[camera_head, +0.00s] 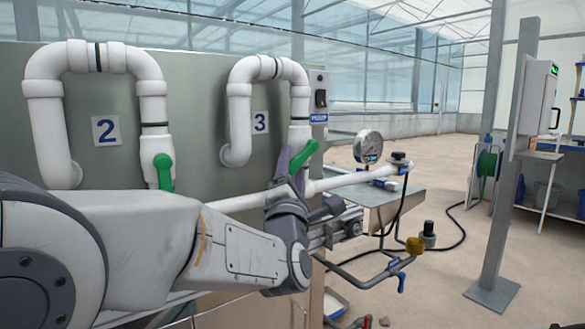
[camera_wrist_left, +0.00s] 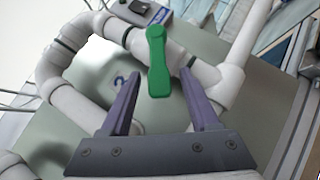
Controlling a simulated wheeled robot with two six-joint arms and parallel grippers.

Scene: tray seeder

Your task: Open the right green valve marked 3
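The green handle (camera_head: 303,156) of the valve beside the 3 label (camera_head: 260,123) sits on a white pipe and slants up to the right in the head view. In the left wrist view the green handle (camera_wrist_left: 157,62) lies between two purple fingers. My right gripper is in neither view.
A second green handle (camera_head: 163,171) hangs beside the 2 label (camera_head: 106,129). White pipe loops (camera_head: 270,67) stand out from the grey panel (camera_head: 205,110). A pressure gauge (camera_head: 368,147) and a switch box (camera_head: 319,97) are to the right. A grey post (camera_head: 501,175) stands farther right.

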